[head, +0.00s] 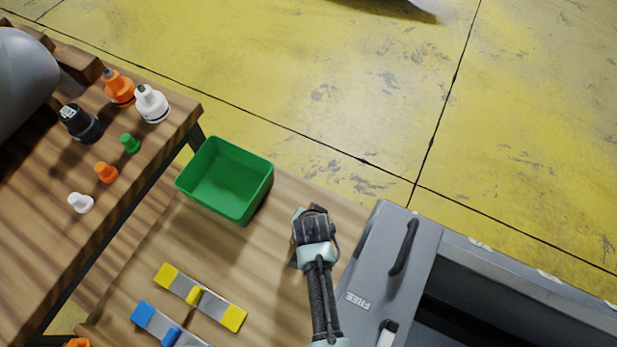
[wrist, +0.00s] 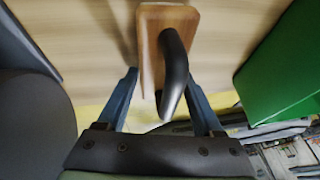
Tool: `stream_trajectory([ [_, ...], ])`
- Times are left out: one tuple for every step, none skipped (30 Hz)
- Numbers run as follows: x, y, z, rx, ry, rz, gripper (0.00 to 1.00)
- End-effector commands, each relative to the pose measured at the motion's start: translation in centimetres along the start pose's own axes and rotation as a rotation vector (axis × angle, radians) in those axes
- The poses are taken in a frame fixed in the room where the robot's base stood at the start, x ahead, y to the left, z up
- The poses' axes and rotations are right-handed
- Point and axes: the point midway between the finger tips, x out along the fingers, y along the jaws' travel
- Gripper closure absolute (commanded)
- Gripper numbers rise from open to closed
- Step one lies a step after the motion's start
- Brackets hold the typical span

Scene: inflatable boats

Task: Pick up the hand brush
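The hand brush has a wooden block (wrist: 150,58) and a curved black handle (wrist: 175,62), and lies on the wooden tabletop in the wrist view. My gripper (head: 312,222) is over the brush. In the wrist view my gripper's blue fingers (wrist: 160,80) are spread apart, one on each side of the brush.
A green open bin (head: 225,180) stands close to the left of my gripper. A grey case (head: 385,255) with a black handle is close on the right. Yellow (head: 200,297) and blue-ended (head: 160,325) bars lie at the front left. Bottles (head: 118,88) stand on the left table.

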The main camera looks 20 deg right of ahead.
Motion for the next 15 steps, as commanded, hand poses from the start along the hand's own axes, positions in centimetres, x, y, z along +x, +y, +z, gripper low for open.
stream_trajectory([
  [-0.01, 0.01, 0.02, 0.000, 0.000, 0.000, 0.43],
  [-0.01, 0.01, 0.02, 0.000, 0.000, 0.000, 0.48],
  [-0.01, 0.01, 0.02, 0.000, 0.000, 0.000, 0.56],
  [-0.01, 0.01, 0.02, 0.000, 0.000, 0.000, 0.61],
  [-0.01, 0.01, 0.03, 0.000, 0.000, 0.000, 0.66],
  [-0.01, 0.01, 0.03, 0.000, 0.000, 0.000, 0.74],
  [-0.01, 0.01, 0.03, 0.000, 0.000, 0.000, 0.79],
  [-0.01, 0.01, 0.04, 0.000, -0.001, 0.000, 0.84],
  [-0.02, 0.01, 0.04, 0.000, -0.001, 0.000, 0.92],
  [-0.02, 0.01, 0.04, 0.000, -0.001, 0.000, 0.97],
  [-0.02, 0.02, 0.04, 0.000, -0.001, 0.000, 1.00],
  [-0.04, -0.02, -0.01, 0.000, 0.000, 0.000, 1.00],
  [-0.04, -0.02, 0.00, 0.000, 0.000, 0.000, 1.00],
  [-0.04, -0.02, 0.00, 0.000, 0.000, 0.000, 1.00],
  [-0.04, -0.02, 0.00, 0.000, 0.000, 0.000, 1.00],
])
